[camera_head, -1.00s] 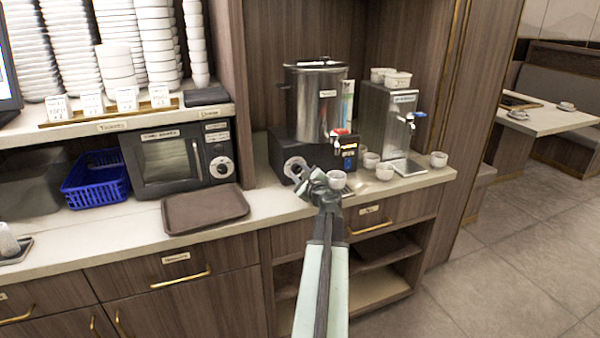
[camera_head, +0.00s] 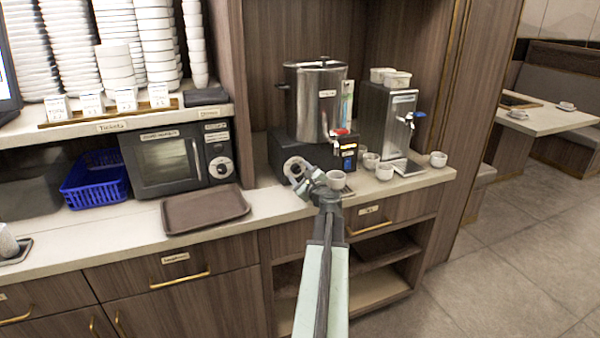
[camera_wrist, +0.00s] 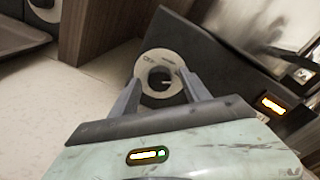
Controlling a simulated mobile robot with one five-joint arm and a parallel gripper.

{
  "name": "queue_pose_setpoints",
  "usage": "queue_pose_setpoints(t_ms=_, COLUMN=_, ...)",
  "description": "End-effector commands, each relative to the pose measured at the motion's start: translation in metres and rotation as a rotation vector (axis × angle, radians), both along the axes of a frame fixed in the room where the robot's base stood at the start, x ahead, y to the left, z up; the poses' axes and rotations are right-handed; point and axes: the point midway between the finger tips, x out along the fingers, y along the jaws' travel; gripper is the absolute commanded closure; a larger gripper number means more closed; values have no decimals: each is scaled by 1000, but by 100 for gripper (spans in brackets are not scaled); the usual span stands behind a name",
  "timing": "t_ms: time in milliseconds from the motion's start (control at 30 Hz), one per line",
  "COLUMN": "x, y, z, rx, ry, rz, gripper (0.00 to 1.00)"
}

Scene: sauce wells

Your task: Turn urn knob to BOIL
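The urn (camera_head: 315,105) is a tall steel cylinder on a dark base on the counter. Its knob (camera_head: 294,170) is on the front of the base, with a pale round dial around it. In the wrist view the knob (camera_wrist: 160,77) lies between the fingertips of my gripper (camera_wrist: 160,92), with a finger on each side. The fingers are apart, and I cannot tell whether they touch the knob or dial. In the head view my gripper (camera_head: 306,182) is at the front of the knob and partly covers the dial. The dial lettering is too small to read surely.
White cups (camera_head: 385,172) stand on the counter right of the urn, one (camera_head: 336,180) close beside my gripper. A steel dispenser (camera_head: 388,120) stands at the right. A brown tray (camera_head: 205,208) and a microwave (camera_head: 170,160) are at the left.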

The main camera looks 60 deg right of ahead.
Motion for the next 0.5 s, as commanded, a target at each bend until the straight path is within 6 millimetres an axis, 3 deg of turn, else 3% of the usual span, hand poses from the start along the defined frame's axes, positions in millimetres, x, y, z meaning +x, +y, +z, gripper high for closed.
queue_pose_setpoints(t_ms=267, x=-6, y=5, z=1, rx=0, ry=0, rz=0, gripper=45)
queue_pose_setpoints(t_ms=500, x=-41, y=30, z=3, rx=0, ry=0, rz=-1, gripper=45)
